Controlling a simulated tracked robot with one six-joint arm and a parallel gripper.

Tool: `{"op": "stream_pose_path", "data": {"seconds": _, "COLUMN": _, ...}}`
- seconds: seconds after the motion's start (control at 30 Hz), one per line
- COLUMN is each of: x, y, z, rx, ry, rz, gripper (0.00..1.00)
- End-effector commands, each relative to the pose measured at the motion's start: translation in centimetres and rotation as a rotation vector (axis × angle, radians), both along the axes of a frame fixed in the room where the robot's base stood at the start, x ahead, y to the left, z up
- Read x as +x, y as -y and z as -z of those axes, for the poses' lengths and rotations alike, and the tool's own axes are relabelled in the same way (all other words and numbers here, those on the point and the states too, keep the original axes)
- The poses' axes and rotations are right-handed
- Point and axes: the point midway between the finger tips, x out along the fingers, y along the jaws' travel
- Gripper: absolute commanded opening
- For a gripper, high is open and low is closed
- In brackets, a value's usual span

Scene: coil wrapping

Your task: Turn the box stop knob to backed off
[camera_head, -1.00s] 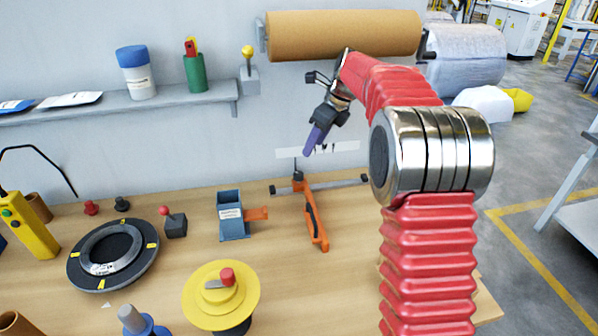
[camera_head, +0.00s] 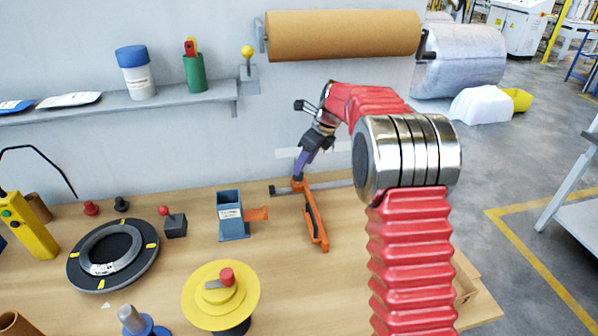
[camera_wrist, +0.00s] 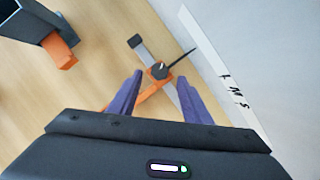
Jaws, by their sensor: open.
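A small dark knob (camera_wrist: 158,70) sits on an orange piece where a grey bar crosses an orange-handled device (camera_head: 314,218). A thin dark rod reaches from beside the knob toward the upper right in the wrist view. My gripper (camera_head: 299,175) points down at this junction, its purple fingers hiding the knob in the head view. In the wrist view my gripper (camera_wrist: 160,78) is open, with the knob showing between its fingertips. Contact with the knob cannot be told. No readable setting mark shows at the knob.
A blue-grey box holder (camera_head: 232,216) with an orange spout stands left of the device. A yellow turntable (camera_head: 205,308) with a red knob is nearer the front. A white strip with dark marks (camera_wrist: 225,75) is on the wall close behind. Bench right of the device is clear.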

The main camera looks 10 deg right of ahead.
Motion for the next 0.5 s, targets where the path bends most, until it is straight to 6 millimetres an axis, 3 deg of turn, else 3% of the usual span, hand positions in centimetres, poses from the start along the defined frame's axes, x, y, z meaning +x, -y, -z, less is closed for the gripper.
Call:
{"op": "stream_pose_path", "data": {"seconds": 0.23, "x": 1.0, "y": -1.0, "z": 3.3, "rx": 0.001, "ry": -0.002, "rz": -0.002, "gripper": 0.44}}
{"op": "stream_pose_path", "data": {"seconds": 0.5, "x": 1.4, "y": -1.3, "z": 4.4, "rx": 0.000, "ry": 0.000, "rz": -0.001, "gripper": 0.44}}
